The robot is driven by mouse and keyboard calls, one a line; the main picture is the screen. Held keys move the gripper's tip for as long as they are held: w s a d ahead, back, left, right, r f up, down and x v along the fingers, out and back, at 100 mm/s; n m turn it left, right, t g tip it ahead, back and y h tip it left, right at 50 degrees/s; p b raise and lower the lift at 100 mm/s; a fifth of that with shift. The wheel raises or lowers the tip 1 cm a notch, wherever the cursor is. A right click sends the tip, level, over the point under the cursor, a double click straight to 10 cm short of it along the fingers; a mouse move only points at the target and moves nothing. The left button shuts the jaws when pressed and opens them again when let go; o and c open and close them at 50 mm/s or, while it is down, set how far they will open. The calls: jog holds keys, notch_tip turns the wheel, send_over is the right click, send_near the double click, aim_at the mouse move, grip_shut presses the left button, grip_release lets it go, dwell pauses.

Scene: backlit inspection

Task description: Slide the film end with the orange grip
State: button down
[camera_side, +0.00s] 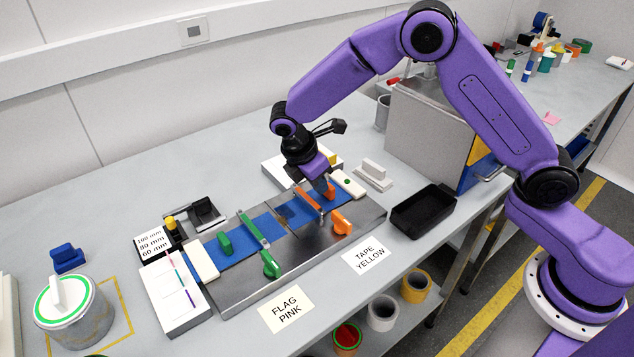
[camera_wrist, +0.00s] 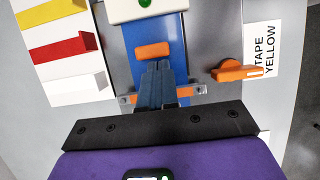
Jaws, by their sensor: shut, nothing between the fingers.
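The orange grip (camera_wrist: 152,51) is a small block on the end of a blue film (camera_wrist: 178,48); the film also shows in the side view (camera_side: 292,213). My gripper (camera_wrist: 158,66) is shut and empty, its fingertips right beside the orange grip. I cannot tell whether they touch it. In the side view my gripper (camera_side: 327,182) is low over the right film, partly hiding the orange grip (camera_side: 331,194). An orange bar (camera_side: 306,199) with an orange lever (camera_side: 341,223) crosses the film. A white block with a green dot (camera_side: 347,184) stands beyond the grip.
A second blue film with a green grip (camera_side: 224,243) lies left, crossed by a green bar (camera_side: 252,228) with a green lever (camera_side: 271,265). A white block (camera_side: 202,261) stands at that end. A black tray (camera_side: 424,211) is to the right. Labels lie in front.

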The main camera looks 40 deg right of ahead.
jog(key=shift+d, duration=1.45)
jog(key=a, duration=0.4)
jog(key=shift+a+v, duration=0.4)
jog(key=shift+v, duration=4.75)
jog(key=x, duration=1)
jog(key=shift+w+f, duration=0.2)
jog(key=shift+w, duration=0.15)
jog(key=d, duration=0.3)
jog(key=shift+d, duration=0.5)
